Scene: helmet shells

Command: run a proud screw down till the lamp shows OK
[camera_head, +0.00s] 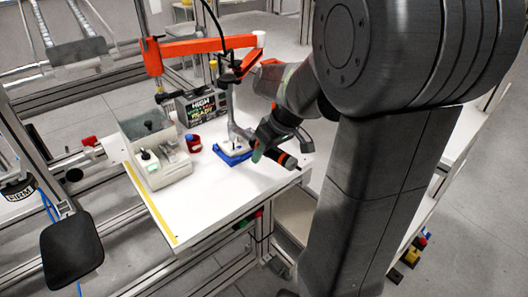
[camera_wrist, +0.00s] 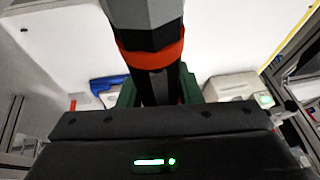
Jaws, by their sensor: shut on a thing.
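My gripper (camera_head: 262,145) is shut on a dark power screwdriver (camera_head: 285,160) with an orange-red band, above the right part of the white bench. In the wrist view the screwdriver (camera_wrist: 150,55) shows grey and black, held between green fingers (camera_wrist: 158,92). A blue fixture (camera_head: 233,158) with a pale part on it stands just left of my gripper; its blue edge shows in the wrist view (camera_wrist: 108,83). A dark sign (camera_head: 208,103) behind it reads HIGH and READY; its middle line is too small to read surely. No screw can be made out.
An orange overhead arm (camera_head: 200,46) with a hanging black cable crosses the back. The bench front (camera_head: 195,205) is clear, with a yellow strip on its left edge.

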